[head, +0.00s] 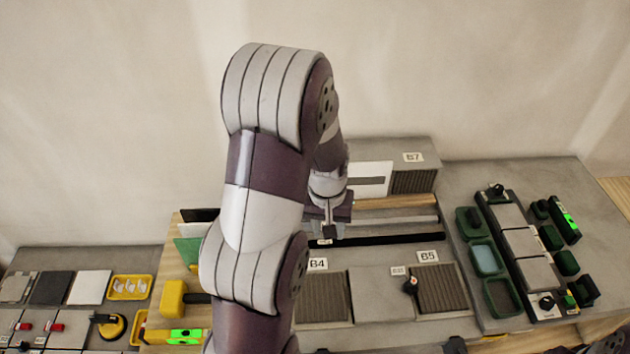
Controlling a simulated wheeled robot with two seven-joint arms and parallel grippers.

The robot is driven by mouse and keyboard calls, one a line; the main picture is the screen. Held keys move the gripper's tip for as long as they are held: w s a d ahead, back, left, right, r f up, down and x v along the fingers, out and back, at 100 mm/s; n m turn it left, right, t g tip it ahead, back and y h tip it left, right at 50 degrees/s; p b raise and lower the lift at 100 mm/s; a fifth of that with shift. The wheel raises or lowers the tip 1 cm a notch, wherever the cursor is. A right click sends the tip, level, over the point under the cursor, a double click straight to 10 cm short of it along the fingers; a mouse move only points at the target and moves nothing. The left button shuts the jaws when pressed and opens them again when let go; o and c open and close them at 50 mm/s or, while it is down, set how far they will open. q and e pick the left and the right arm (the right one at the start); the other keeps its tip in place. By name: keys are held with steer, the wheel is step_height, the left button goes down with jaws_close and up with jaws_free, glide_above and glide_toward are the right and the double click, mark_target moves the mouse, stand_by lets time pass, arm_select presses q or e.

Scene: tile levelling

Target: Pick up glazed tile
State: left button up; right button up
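Several flat tiles lie on the panel at the left: a grey one (17,288), a dark one (52,288) and a white one (90,287). The white one looks most like a glazed tile, but I cannot be sure. Another white panel (372,178) stands at the back by the label B7. My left arm rises through the middle and bends down, with its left gripper (329,233) low over the grey bench near a black slot. Its fingers are small and partly hidden, so I cannot tell whether they hold anything. My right gripper does not show.
Ribbed pads marked B4 (322,297) and B5 (441,287) lie in front. A dark rack with grey tiles (522,242) and green trays (486,258) stand at the right. A yellow tray (130,288) and a yellow-handled suction cup (109,325) are at the left.

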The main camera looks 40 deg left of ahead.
arm_select(q)
steer(key=w+a+r+n+t+p, duration=0.1)
steer(key=w+a+r+n+p, duration=0.15)
steer(key=w+a+n, duration=0.65)
steer(key=w+a+r+n+t+p, duration=0.1)
steer(key=w+a+r+n+t, duration=0.15)
steer(key=w+a+n, duration=0.7)
step_height(320, 180, down, 12)
steer(key=n+g+h+p, duration=0.1)
steer(key=n+p, duration=0.1)
steer(key=p, duration=0.4)
steer(key=shift+s+n, duration=0.1)
steer(key=shift+n, duration=0.25)
steer(key=shift+d+f, duration=0.1)
steer(key=shift+f+b, duration=0.2)
steer(key=shift+b, duration=0.2)
